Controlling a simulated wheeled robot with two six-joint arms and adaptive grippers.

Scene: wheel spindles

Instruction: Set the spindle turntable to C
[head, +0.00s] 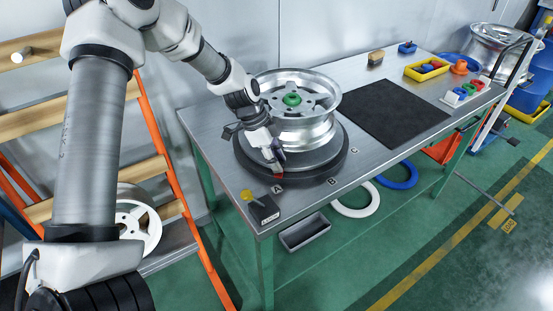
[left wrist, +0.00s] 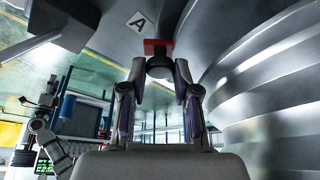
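The spindle turntable (head: 246,158) is a dark round base on the metal table, with a silver wheel (head: 312,128) lying on it and a green piece at the wheel's hub. A red pointer (head: 279,176) on the turntable's front edge is beside the label A (head: 277,188); labels B (head: 332,181) and C (head: 354,151) are further right. My left gripper (head: 275,160) is low at this edge. In the left wrist view its fingers (left wrist: 160,75) are apart, with a dark knob (left wrist: 160,67) between or just beyond the tips, below the red pointer (left wrist: 155,46). Contact is unclear.
A black block with a yellow knob (head: 263,207) stands at the table's near corner. A black mat (head: 394,113) lies right of the turntable. A yellow tray (head: 427,69) is further back. A white jointed arm (left wrist: 45,130), probably mine, shows small in the left wrist view.

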